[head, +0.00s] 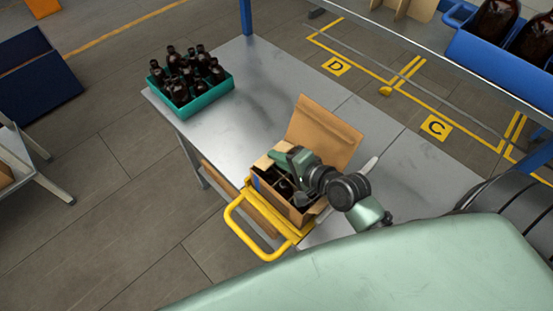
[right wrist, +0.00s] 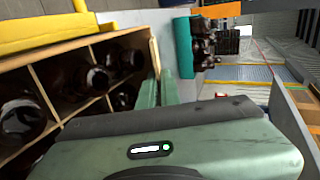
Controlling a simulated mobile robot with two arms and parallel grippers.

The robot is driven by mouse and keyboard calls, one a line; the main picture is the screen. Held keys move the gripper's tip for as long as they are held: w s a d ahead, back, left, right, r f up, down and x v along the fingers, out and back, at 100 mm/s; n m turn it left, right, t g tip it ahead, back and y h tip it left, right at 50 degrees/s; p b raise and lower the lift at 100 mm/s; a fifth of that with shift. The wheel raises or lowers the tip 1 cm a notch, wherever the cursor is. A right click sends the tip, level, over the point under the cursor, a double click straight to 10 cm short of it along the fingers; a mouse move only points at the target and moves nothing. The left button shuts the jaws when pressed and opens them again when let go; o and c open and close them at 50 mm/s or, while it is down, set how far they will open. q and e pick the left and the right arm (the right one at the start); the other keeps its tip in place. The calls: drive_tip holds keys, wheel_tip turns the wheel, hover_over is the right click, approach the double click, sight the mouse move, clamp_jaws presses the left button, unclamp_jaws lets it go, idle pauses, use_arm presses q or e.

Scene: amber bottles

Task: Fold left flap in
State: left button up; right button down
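An open cardboard box (head: 298,213) with dark amber bottles in it stands at the table's near edge; a large flap (head: 325,137) stands up at its far side. A small tan flap (head: 264,161) shows at the box's left end, partly beside my right gripper (head: 277,156). That gripper is over the far left part of the box, its green fingers close together. In the right wrist view the fingers (right wrist: 158,90) are beside the box wall, and bottles (right wrist: 98,78) stand between cardboard dividers. Contact with the flap is unclear. My left gripper is not in view.
A yellow frame with a handle (head: 236,222) is at the box's near left side. A teal crate (head: 205,100) of amber bottles stands at the table's far left. The metal table (head: 262,95) is bare between them. A blue bin (head: 480,45) sits on a shelf at upper right.

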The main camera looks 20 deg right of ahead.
drive_tip(key=c, duration=1.6)
unclamp_jaws()
drive_tip(key=shift+r+p, duration=0.8)
drive_tip(key=shift+r, duration=9.2)
